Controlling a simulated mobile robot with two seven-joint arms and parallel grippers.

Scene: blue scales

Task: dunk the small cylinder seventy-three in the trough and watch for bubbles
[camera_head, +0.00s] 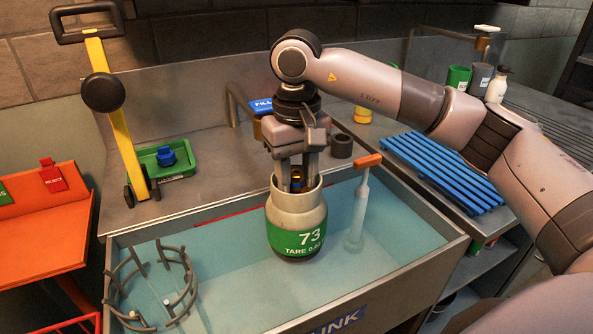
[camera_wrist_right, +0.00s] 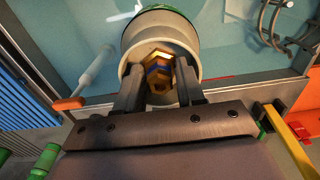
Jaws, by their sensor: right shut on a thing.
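The small cylinder 73 (camera_head: 296,220) is pale with a green band reading "73" and "TARE". It is upright over the trough (camera_head: 425,260), which holds clear blue water. I cannot tell whether its dark base touches the water. My right gripper (camera_head: 297,186) points down with its fingers in the cylinder's open collar, shut on the cylinder. The right wrist view shows the fingers (camera_wrist_right: 160,88) on either side of a brass valve (camera_wrist_right: 160,70) inside the collar. Whether they grip the valve or the collar is unclear. No bubbles show. My left gripper is out of view.
A round metal cage (camera_head: 150,285) stands in the trough at left. An orange-handled clear tube (camera_head: 360,205) stands close right of the cylinder. A blue slatted rack (camera_head: 440,170) lies on the right counter. A yellow-posted stand (camera_head: 118,120) and green tray (camera_head: 168,162) are behind left.

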